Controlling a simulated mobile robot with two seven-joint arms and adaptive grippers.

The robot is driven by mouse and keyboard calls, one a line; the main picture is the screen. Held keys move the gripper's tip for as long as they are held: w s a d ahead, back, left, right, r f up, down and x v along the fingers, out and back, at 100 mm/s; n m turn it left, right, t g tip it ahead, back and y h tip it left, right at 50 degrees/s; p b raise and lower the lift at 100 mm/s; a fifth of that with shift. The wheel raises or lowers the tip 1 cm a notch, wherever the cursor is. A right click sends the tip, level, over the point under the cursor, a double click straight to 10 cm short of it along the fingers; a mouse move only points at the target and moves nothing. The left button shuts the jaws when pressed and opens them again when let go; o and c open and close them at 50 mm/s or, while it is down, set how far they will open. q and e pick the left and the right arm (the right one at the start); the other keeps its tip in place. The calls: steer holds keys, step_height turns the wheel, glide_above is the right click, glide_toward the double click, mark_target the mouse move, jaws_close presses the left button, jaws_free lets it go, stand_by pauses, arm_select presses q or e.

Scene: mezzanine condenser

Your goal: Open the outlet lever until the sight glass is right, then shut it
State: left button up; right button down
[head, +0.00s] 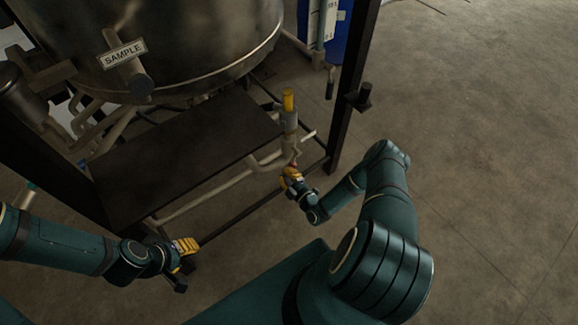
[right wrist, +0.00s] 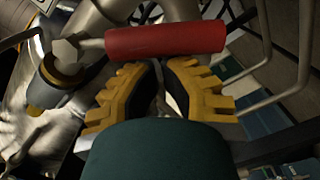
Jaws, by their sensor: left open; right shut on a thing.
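The outlet lever has a red grip (right wrist: 165,41), lying across the tips of my right gripper (right wrist: 163,75) in the right wrist view. My right gripper also shows in the head view (head: 291,172), shut on the lever low beside the outlet pipe; the fingers hide most of the lever there. Above it on the pipe stands an upright yellow cylinder (head: 289,101) on a grey fitting. It may be the sight glass; no level marks can be read on it. My left gripper (head: 187,246) is open and empty at the lower left, clear of the pipework.
A steel vessel (head: 190,50) with a SAMPLE plate (head: 123,53) stands above a dark flat panel (head: 185,160). A dark frame post (head: 352,85) rises right of the pipe, with a blue drum (head: 339,30) behind. The floor at right is clear.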

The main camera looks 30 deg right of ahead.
arm_select(q)
steer(key=shift+d+f+b, duration=0.45)
steer(key=shift+f+b, duration=0.1)
steer(key=shift+f, duration=0.05)
arm_select(e)
steer(key=shift+w+d+f+n, duration=0.1)
steer(key=shift+d+f+n, duration=0.5)
steer(key=shift+n, duration=0.45)
steer(key=shift+s+d+f+n, duration=0.1)
steer(key=shift+d+f+n, duration=0.5)
steer(key=shift+n, duration=0.5)
steer(key=shift+w+d+f+n, duration=0.1)
steer(key=shift+d+f+n, duration=0.25)
steer(key=shift+d+n, duration=0.55)
steer(key=shift+a+n, duration=0.1)
steer(key=shift+n, duration=0.15)
